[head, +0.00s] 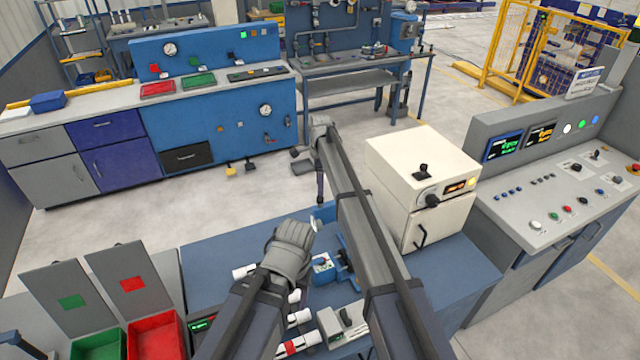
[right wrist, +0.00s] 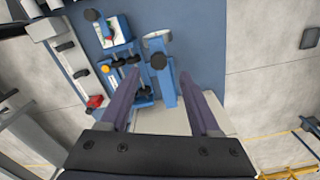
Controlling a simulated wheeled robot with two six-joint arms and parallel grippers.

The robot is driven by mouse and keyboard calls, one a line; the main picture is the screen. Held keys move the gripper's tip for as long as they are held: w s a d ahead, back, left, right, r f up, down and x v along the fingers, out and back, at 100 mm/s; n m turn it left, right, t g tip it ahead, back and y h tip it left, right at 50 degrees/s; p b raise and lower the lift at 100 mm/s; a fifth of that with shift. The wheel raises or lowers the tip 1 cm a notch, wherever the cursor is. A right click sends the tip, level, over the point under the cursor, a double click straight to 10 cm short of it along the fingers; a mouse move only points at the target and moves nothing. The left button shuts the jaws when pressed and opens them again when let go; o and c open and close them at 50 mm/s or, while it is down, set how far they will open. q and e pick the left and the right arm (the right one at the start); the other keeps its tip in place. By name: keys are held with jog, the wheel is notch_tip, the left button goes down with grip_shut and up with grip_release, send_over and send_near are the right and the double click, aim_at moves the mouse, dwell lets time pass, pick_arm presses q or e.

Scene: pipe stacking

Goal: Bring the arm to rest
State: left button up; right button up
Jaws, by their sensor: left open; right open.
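My right arm reaches far out across the middle of the head view, with its gripper (head: 319,165) over the far edge of the blue bench, partly hidden by the arm. In the right wrist view the two dark fingers of this gripper (right wrist: 160,80) are spread apart with nothing held between them. A blue fixture (right wrist: 165,85) lies below and beyond them. My left gripper (head: 312,224) is over the blue bench (head: 220,255), left of the right arm. It is open; its fingers are mostly hidden by its grey wrist, and I see nothing held.
White pipes (head: 243,271) and blue fixtures (head: 323,268) lie under the arms. A cream box (head: 425,165) stands close right of my right arm, beside a control console (head: 560,200). A green bin (head: 98,345) and a red bin (head: 155,336) are at lower left.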

jog(key=shift+r, duration=0.4)
pick_arm(q)
jog(key=shift+r, duration=0.4)
pick_arm(e)
jog(key=s+d+n, duration=0.5)
jog(key=s+n, duration=0.1)
jog(key=s, duration=0.7)
jog(key=s+d+n, duration=0.5)
jog(key=s+n, duration=0.1)
jog(key=s, duration=0.6)
jog(key=s+d+n, duration=0.5)
jog(key=s+n, duration=0.1)
jog(key=s, duration=0.7)
pick_arm(q)
notch_tip(320, 180, down, 15)
jog(key=b, duration=1.5)
pick_arm(e)
jog(key=s+a+f+n+h, duration=0.1)
jog(key=s+a+f+n, duration=0.2)
jog(key=a+f, duration=0.8)
notch_tip(320, 180, down, 4)
jog(key=shift+s+r, duration=0.1)
jog(key=shift+s, duration=0.35)
